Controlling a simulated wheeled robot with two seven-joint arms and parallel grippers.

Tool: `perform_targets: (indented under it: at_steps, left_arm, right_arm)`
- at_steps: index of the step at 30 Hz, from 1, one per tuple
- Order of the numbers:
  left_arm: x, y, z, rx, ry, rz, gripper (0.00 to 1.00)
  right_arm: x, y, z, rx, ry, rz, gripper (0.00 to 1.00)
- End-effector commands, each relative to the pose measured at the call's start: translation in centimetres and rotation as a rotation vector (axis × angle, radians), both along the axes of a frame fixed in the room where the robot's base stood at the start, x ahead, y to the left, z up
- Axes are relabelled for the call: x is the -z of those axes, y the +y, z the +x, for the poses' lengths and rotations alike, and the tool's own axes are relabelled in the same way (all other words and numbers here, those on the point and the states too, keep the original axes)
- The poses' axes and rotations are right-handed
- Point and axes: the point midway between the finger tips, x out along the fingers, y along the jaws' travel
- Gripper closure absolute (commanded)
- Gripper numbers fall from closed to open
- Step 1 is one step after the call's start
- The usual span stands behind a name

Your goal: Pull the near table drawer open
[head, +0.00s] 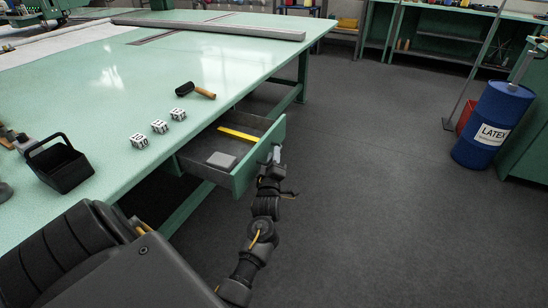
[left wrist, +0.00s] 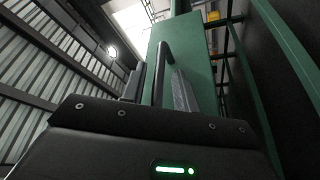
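The near table drawer (head: 243,178) stands well pulled out from under the green table (head: 120,90). Its green front faces right, and a yellow strip (head: 239,134) and a grey block (head: 221,160) lie inside. My left gripper (head: 276,154) is at the outside of the drawer front. In the left wrist view, the green front panel (left wrist: 203,65) fills the middle, and the dark bar handle (left wrist: 163,70) lies between my left gripper's fingers (left wrist: 160,85). Whether the fingers press on the handle is unclear. My right gripper is not in view.
On the table are several black-and-white cubes (head: 159,127), a wooden-handled tool (head: 195,90) and a black open caddy (head: 60,165). A blue latex drum (head: 492,125) stands at the far right. The grey floor (head: 380,190) right of the drawer is clear.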

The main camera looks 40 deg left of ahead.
Motion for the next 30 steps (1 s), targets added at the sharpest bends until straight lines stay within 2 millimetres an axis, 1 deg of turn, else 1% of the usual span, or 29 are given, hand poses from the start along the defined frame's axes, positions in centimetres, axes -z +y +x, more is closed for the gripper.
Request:
perform_targets:
  at_steps: [7,10,13,18,22,26,30]
  left_arm:
    - [-0.1,-0.1,0.1,0.003,-0.001,0.0,0.67]
    - [0.0,-0.3,-0.2,0.004,0.0,0.0,0.67]
    - [0.4,-1.0,-1.1,0.004,0.002,-0.001,0.67]
    - [0.9,-2.6,-3.5,0.003,0.001,-0.001,0.67]
    - [1.3,-3.6,-5.0,0.003,0.001,-0.001,0.67]
    - [1.5,-4.1,-5.8,0.002,-0.001,0.0,0.67]
    - [1.5,-4.3,-6.0,0.002,-0.001,0.001,0.67]
  right_arm:
    - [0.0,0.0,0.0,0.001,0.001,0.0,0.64]
    - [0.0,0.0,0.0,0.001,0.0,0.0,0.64]
    - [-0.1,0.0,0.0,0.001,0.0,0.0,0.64]
    - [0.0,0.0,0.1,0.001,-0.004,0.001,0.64]
    - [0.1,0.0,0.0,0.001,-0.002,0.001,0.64]
    - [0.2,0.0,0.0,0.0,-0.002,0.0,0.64]
    - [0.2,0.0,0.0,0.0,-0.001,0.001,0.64]
